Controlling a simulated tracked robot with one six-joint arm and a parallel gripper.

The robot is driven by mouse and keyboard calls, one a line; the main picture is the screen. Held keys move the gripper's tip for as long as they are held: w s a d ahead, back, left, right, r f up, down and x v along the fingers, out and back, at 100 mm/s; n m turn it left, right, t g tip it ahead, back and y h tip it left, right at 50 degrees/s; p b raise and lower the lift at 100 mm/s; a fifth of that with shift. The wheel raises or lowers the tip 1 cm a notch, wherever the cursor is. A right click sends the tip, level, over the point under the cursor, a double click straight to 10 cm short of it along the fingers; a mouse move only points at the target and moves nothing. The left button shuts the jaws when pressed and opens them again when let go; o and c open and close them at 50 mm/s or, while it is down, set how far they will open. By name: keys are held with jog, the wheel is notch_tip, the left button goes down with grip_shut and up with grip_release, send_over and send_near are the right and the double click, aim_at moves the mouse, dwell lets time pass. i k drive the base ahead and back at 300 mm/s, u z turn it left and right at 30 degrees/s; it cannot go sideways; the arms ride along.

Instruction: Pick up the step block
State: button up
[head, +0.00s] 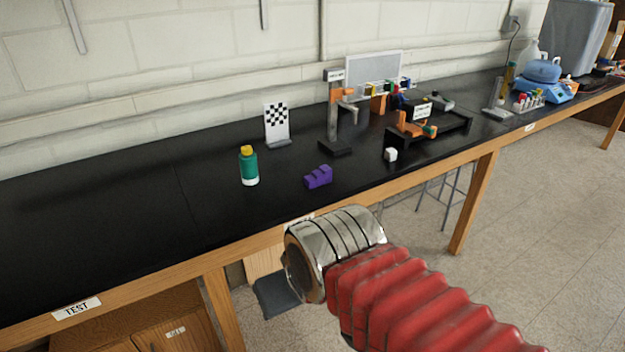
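The step block (318,177) is a small purple block with a stepped top. It sits on the black bench top near its front edge, around the middle of the head view. My gripper (276,296) shows only as a dark grey part beyond the metal wrist, in front of the bench and below the block in the picture. It is apart from the block. Its fingers are mostly hidden behind the wrist, so its opening does not show.
A green bottle with yellow cap (249,166) stands left of the block. A checkerboard stand (277,126) and dark upright stand (333,125) are behind. A white cube (390,155) and black fixture (455,124) lie right. The bench's left (90,220) is clear.

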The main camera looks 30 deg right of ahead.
aim_at(323, 174)
jog(key=z, duration=0.05)
jog(key=i, duration=1)
jog(key=u, duration=0.05)
